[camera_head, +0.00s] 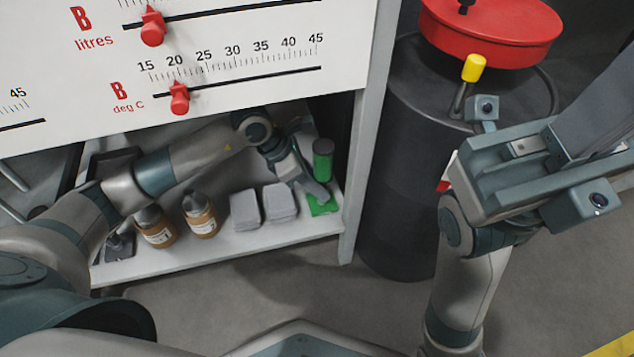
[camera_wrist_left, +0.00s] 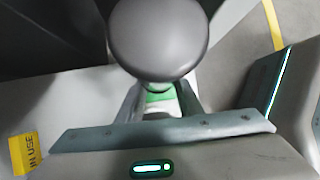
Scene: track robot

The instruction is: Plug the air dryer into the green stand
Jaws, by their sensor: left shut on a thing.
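The air dryer (camera_head: 323,160), a green cylinder with a darker top, is upright at the right end of the shelf. My left gripper (camera_head: 318,191) reaches in from the left and is shut on the dryer's lower part. In the left wrist view, the dryer's round grey end (camera_wrist_left: 157,40) hides much of the space between the fingers, where some green shows. My right gripper (camera_head: 590,110) is at the right, in front of the barrel; its jaw opening is unclear.
Two brown bottles (camera_head: 200,215) and two grey blocks (camera_head: 279,203) stand on the white shelf (camera_head: 215,250), left of the stand. A panel with red sliders (camera_head: 180,98) overhangs it. A grey post (camera_head: 366,130) and a dark barrel (camera_head: 395,190) with a red lid are to the right.

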